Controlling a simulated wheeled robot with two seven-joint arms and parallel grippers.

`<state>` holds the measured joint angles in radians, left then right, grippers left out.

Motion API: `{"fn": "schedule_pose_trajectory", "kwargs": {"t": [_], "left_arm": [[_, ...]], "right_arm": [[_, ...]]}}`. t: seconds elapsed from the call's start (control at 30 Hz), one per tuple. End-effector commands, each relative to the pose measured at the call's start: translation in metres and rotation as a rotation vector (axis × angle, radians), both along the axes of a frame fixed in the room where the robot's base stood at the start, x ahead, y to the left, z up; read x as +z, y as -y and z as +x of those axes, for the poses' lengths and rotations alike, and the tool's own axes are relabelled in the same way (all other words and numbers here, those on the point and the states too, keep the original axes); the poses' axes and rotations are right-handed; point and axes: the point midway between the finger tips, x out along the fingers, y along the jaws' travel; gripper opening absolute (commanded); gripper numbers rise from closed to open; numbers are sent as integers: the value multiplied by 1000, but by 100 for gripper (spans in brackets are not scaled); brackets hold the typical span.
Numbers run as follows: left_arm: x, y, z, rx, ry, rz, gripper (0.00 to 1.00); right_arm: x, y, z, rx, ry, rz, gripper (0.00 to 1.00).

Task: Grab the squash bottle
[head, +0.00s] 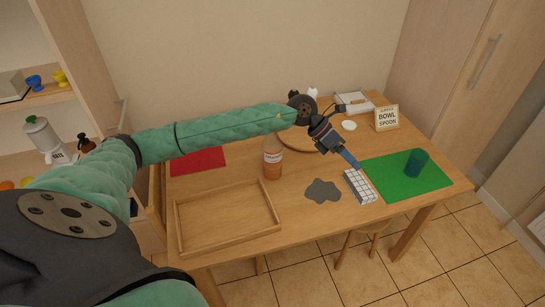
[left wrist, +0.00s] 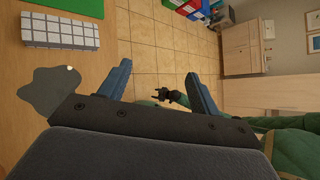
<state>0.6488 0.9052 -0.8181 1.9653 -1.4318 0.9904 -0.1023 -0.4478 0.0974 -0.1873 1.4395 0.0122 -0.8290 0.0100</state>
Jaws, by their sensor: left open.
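The squash bottle (head: 272,160) stands upright on the wooden table (head: 240,271), just right of the tray; it is clear with orange liquid and a label. My left arm reaches across above and behind it. My left gripper (head: 352,162) is to the right of the bottle, apart from it, over the table near the white grid block. In the left wrist view my left gripper (left wrist: 160,88) has its two blue fingers spread with nothing between them; the bottle is not in that view. A dark gripper (left wrist: 172,98), seemingly my right one, shows small beyond the fingers; its jaw state is unclear.
An empty wooden tray (head: 226,215) lies at the front left. A grey blob-shaped mat (head: 322,191), a white grid block (head: 359,187) and a green mat (head: 395,182) with a dark green cup (head: 416,163) are to the right. A sign (head: 387,118) stands behind. A red mat (head: 198,160) lies left.

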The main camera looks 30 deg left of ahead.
Motion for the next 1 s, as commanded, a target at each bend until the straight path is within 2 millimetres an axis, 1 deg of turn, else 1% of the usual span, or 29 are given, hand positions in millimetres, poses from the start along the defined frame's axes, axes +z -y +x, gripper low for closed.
{"fn": "schedule_pose_trajectory", "kwargs": {"t": [0.03, 0.07, 0.1, 0.13, 0.17, 0.2, 0.27, 0.3, 0.4, 0.5, 0.6, 0.67, 0.73, 0.77, 0.9, 1.0], "left_arm": [[-1, -28, 9, -15, 14, 109, 63], [-3, -45, 12, -27, 18, 178, 63], [-4, -68, 17, -38, 19, 268, 63], [-5, -87, 21, -43, 18, 334, 63], [-4, -106, 24, -47, 16, 401, 63], [-2, -130, 27, -50, 10, 484, 63], [2, -166, 32, -50, -4, 598, 63], [7, -188, 34, -46, -14, 666, 63], [18, -233, 36, -35, -43, 803, 63], [27, -263, 36, -23, -68, 890, 63], [31, -277, 34, -18, -83, 935, 63], [29, -281, 34, -17, -88, 945, 63], [23, -282, 34, -16, -89, 948, 63], [20, -282, 34, -16, -88, 946, 63], [10, -281, 34, -16, -88, 945, 63], [7, -281, 34, -16, -87, 944, 63]], "right_arm": [[0, -2, 0, -1, 1, 2, 55], [0, -3, 0, -2, 0, 3, 55], [0, -5, 0, -1, 1, 6, 55], [0, -6, 0, -2, 1, 7, 55], [0, -7, 0, -3, 0, 8, 55], [0, -9, 0, -4, 1, 10, 55], [0, -11, 0, -4, 1, 12, 55], [0, -13, 0, -5, 0, 14, 55], [0, -16, 0, -6, 1, 18, 55], [-1, -16, 0, -7, 1, 18, 55], [1, -15, 0, -7, 2, 17, 55], [2, -13, 1, -5, 8, 16, 55], [-11, 0, -3, 3, 7, 0, 55], [-14, 2, -4, 3, 10, -3, 55], [-23, 3, -7, 4, 16, -2, 55], [-26, 4, -9, 4, 16, -3, 55]]}}
